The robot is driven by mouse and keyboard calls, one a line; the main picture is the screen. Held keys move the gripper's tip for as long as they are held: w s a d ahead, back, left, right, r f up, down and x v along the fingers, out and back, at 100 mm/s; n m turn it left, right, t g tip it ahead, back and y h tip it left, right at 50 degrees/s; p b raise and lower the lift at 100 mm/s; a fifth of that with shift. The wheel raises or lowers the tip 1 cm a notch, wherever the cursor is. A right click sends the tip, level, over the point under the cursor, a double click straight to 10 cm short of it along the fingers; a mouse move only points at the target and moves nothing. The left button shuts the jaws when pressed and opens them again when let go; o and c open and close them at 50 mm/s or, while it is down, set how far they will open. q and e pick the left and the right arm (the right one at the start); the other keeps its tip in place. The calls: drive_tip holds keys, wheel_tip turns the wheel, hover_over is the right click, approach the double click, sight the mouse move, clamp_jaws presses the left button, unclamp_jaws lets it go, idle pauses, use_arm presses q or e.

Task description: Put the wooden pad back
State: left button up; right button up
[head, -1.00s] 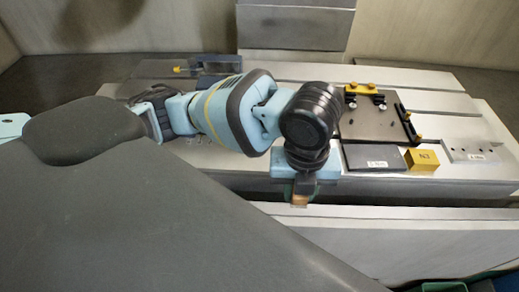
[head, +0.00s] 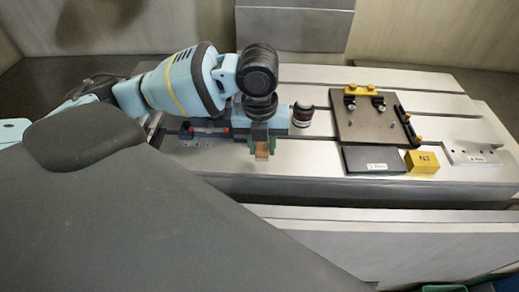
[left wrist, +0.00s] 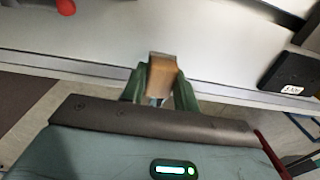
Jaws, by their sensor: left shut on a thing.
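My left gripper (head: 262,151) is shut on the wooden pad (head: 262,149), a small brown block. The pad also shows between the green fingers in the left wrist view (left wrist: 162,70). In the head view the gripper points down over the front part of the grey slotted table (head: 290,165), left of the dark plate. I cannot tell how far the pad is above the table. My right gripper is not in view.
A dark square plate (head: 375,128) with yellow and black clamps stands to the right. A small dark cylinder (head: 302,115) stands right of my gripper. A red-tipped thing (head: 225,130) lies to the left.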

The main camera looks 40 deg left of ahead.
sight(259, 152)
use_arm(q)
drive_tip(key=shift+w+a, duration=0.2)
drive_tip(key=shift+a, duration=0.1)
drive_tip(key=shift+w+a+f, duration=0.1)
drive_tip(key=shift+a+f, duration=0.05)
drive_tip(key=shift+f, duration=0.75)
drive_tip(key=shift+a+f, duration=0.1)
drive_tip(key=shift+f, duration=0.75)
drive_tip(key=shift+f, duration=0.15)
drive_tip(key=o, duration=1.1)
drive_tip(key=r+p, duration=0.1)
drive_tip(key=r, duration=1.1)
drive_tip(key=shift+a+r, duration=0.15)
drive_tip(key=shift+a, duration=0.05)
